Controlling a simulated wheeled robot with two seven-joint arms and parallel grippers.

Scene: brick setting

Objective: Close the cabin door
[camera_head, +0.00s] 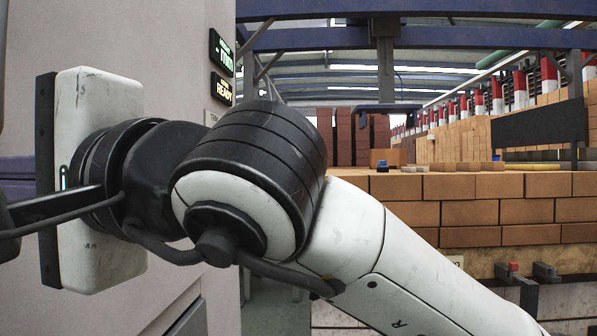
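A large light grey cabin (140,30) with a purple band fills the left side of the view. I cannot tell which part of it is the door or how far the door stands open. My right arm comes in from the lower right and crosses in front of the cabin. Its white, scuffed hand with a black plate, my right gripper (95,180), is at the left, in front of the grey panel. Its fingertips do not show, and I cannot tell whether it touches the panel. My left gripper is out of view.
Two small lit displays (221,52) sit on the cabin's side face, the lower reading READY. Stacked tan bricks (470,205) form a wide block at the right. Red-and-white posts (520,90) line the back right. A narrow floor gap lies between cabin and bricks.

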